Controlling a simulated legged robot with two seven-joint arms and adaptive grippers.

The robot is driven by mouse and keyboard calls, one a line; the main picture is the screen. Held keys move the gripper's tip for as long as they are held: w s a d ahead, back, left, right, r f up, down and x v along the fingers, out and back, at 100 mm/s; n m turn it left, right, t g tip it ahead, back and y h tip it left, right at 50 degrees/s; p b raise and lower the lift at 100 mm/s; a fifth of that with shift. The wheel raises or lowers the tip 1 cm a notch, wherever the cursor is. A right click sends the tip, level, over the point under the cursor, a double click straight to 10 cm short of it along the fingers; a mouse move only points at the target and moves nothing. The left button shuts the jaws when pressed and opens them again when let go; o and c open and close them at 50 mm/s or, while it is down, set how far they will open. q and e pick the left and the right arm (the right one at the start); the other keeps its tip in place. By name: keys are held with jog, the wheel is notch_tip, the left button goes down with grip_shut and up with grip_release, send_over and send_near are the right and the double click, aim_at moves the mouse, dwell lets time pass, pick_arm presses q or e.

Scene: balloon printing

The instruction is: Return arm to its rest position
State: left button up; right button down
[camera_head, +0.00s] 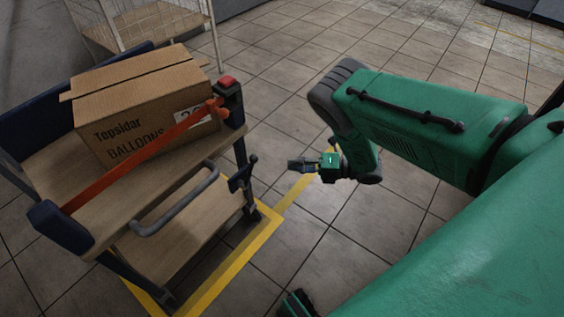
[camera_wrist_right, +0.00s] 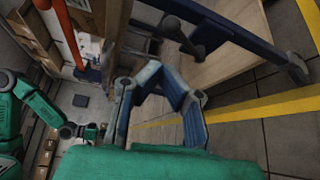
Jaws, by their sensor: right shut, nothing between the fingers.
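My right gripper (camera_head: 294,164) is in the middle of the head view, just right of the cart and apart from its handle. It is shut and empty. Its blue-grey fingers also show in the right wrist view (camera_wrist_right: 165,85), with the cart behind them. My green right arm (camera_head: 430,115) reaches in from the right, bent at the elbow. In the right wrist view a green arm shows at the left edge, probably my left one. Its end is small and partly hidden, and its jaws cannot be made out.
A wooden-shelved cart (camera_head: 105,215) stands at left, with a grey handle (camera_head: 176,202) and a red button (camera_head: 227,81). A "Tepsidar BALLOONS" cardboard box (camera_head: 140,95) sits on it behind an orange strap (camera_head: 135,160). Yellow floor lines (camera_head: 236,262) border the cart. Tiled floor beyond the arm is clear.

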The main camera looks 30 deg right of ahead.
jog(key=shift+s, duration=0.15)
jog(key=shift+d, duration=0.3)
jog(key=s+a+r+m+g+h+p, duration=0.1)
jog(key=s+r+m+g+h+p, duration=0.2)
jog(key=s+m, duration=0.6)
jog(key=s+a+r+m+g+h+p, duration=0.2)
jog(key=s+r+m+g+h+p, duration=0.1)
jog(key=s+m, duration=0.6)
jog(key=s+a+r+m+g+h+p, duration=0.1)
jog(key=s+r+m+g+h+p, duration=0.3)
jog(key=s+m, duration=0.5)
jog(key=r+m+h+p, duration=0.1)
jog(key=m+h, duration=0.1)
jog(key=shift+a+r+h, duration=0.15)
jog(key=shift+r+h, duration=0.25)
jog(key=shift+s, duration=0.1)
